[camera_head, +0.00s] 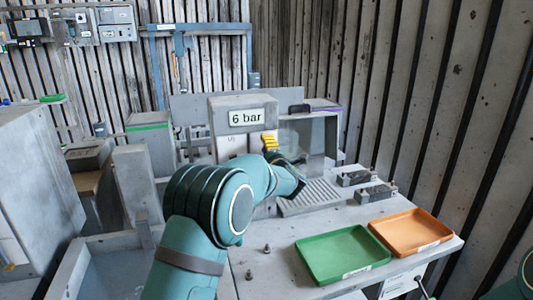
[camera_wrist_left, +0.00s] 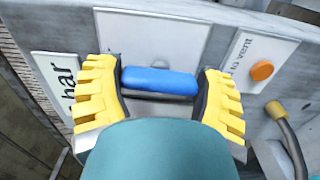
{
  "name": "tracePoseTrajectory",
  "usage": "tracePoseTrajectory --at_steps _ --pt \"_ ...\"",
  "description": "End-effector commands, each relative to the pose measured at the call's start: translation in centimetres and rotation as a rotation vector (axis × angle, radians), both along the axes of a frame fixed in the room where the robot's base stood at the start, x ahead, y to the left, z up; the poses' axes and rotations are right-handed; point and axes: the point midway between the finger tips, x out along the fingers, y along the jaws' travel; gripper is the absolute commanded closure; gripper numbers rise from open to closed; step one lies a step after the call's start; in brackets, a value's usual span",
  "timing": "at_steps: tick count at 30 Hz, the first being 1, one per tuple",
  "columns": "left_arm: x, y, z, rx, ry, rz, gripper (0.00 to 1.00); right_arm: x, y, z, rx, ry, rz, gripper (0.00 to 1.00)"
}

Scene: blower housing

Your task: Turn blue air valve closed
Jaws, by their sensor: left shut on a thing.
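The blue air valve handle (camera_wrist_left: 160,81) shows in the left wrist view as a short blue bar in front of a grey panel. My left gripper (camera_wrist_left: 160,88) has its yellow ridged fingers on either end of the handle and is shut on it. In the head view the left gripper (camera_head: 270,143) reaches the machine front just below the "6 bar" label (camera_head: 247,118). The valve itself is hidden there behind my arm and gripper. Only a bit of my right arm shows at the lower right edge of the head view; its gripper is out of view.
A green tray (camera_head: 303,258) and an orange tray (camera_head: 387,240) lie on the table at the right. Small pegs (camera_head: 249,274) stand near the arm. In the wrist view an orange button (camera_wrist_left: 262,71) and a cable (camera_wrist_left: 292,140) are right of the fingers.

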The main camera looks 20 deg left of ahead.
Motion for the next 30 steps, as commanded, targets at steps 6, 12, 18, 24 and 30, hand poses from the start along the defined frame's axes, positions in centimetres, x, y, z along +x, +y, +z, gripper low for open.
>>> tracePoseTrajectory --at_steps 6,12,18,24,30 --pt "0.0 -0.1 0.0 0.034 0.025 0.0 0.65 0.1 0.0 0.4 0.0 -0.002 -0.002 0.53" --pt "0.0 -0.1 0.1 0.126 0.089 0.0 0.65 0.4 -0.1 1.4 -0.002 -0.008 -0.006 0.53" --pt "0.0 -0.1 0.1 0.269 0.187 -0.002 0.65 0.8 -0.1 2.9 -0.004 -0.019 -0.015 0.53" --pt "0.0 -0.1 0.1 0.428 0.293 -0.002 0.65 1.4 -0.2 4.4 -0.007 -0.03 -0.024 0.53" --pt "0.0 -0.1 0.1 0.587 0.4 -0.002 0.65 1.9 -0.3 5.9 -0.009 -0.042 -0.033 0.53"
